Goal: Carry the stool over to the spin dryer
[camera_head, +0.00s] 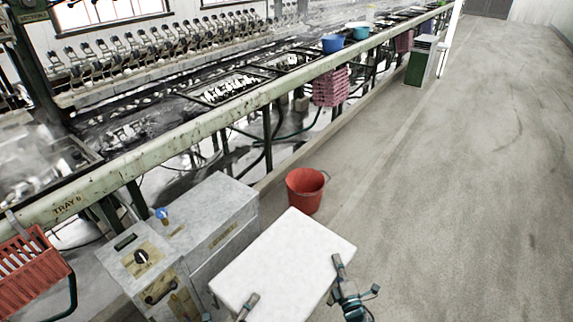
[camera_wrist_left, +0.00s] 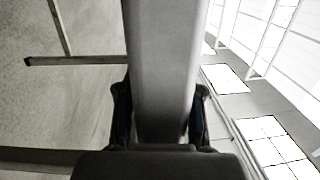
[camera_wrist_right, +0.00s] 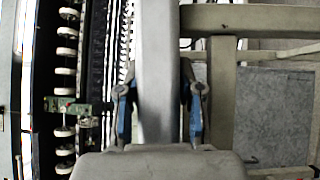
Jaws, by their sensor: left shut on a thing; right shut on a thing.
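The stool (camera_head: 285,258) shows in the head view as a white rectangular top, at the bottom centre. My left gripper (camera_head: 248,304) is shut on its near edge. My right gripper (camera_head: 339,270) is shut on its right edge. In the left wrist view the stool's pale edge (camera_wrist_left: 163,70) runs between the fingers, and in the right wrist view it (camera_wrist_right: 158,80) does too. The stool's legs are mostly hidden in the head view. A grey metal machine with a dial (camera_head: 140,258) stands left of the stool; I cannot tell whether it is the spin dryer.
A red bucket (camera_head: 305,190) stands on the floor just beyond the stool. A long green rail (camera_head: 185,135) edges the basins at left. A red crate (camera_head: 30,268) hangs at far left. The floor (camera_head: 470,180) at right is clear.

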